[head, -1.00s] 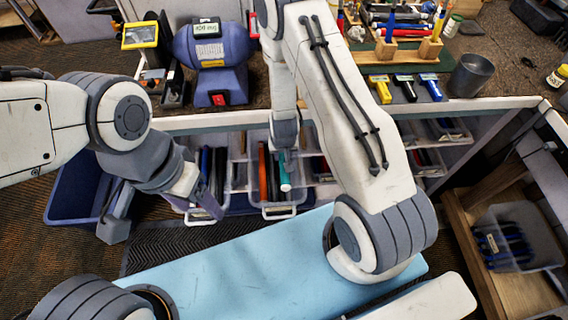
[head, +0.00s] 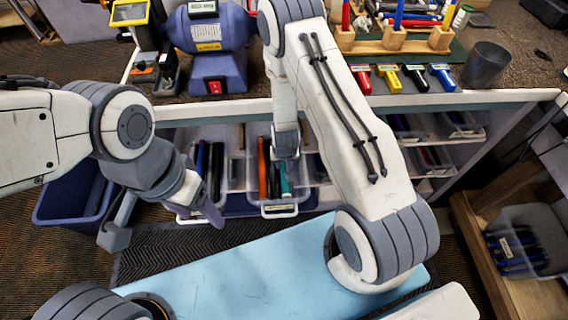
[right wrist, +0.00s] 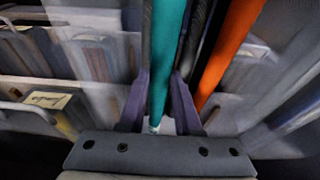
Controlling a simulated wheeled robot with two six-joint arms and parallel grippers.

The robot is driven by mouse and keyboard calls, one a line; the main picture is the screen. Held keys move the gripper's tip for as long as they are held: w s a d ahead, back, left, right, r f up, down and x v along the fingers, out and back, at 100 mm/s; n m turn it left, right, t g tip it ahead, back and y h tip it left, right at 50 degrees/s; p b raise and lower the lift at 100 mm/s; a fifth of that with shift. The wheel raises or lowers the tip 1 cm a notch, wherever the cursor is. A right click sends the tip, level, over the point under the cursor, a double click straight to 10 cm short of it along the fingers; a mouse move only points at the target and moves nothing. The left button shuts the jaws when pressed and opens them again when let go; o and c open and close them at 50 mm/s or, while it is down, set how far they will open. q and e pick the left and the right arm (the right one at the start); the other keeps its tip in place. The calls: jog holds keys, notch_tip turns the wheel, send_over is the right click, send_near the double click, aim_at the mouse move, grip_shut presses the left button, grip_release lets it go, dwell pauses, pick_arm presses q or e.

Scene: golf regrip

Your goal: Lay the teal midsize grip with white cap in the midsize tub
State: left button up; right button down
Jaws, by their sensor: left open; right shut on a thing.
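The teal grip (head: 286,184) is in my right gripper (head: 287,158), partly hidden by it in the head view. It hangs at the front tub (head: 280,210), beside an orange grip (head: 262,165) and dark ones. In the right wrist view, the purple fingers of my right gripper (right wrist: 158,85) are shut on the teal grip (right wrist: 168,50), with the orange grip (right wrist: 228,50) close to the right. A small pale end shows low between the fingers. I cannot read the tub's label. My left gripper (head: 162,225) is open and empty, left of the tubs.
Another clear tub with dark grips (head: 212,170) stands just left. A blue bin (head: 70,200) is at the far left. The bench edge (head: 370,102) runs above the tubs. A light blue padded surface (head: 270,262) lies in front.

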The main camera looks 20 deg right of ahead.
jog(key=shift+f+b, duration=0.4)
jog(key=shift+f, duration=0.1)
dwell(0.4)
jog(key=c, duration=0.5)
grip_release()
jog(key=shift+r, duration=0.1)
jog(key=v, duration=1)
jog(key=shift+s+r+p, duration=0.15)
jog(key=shift+p, duration=0.2)
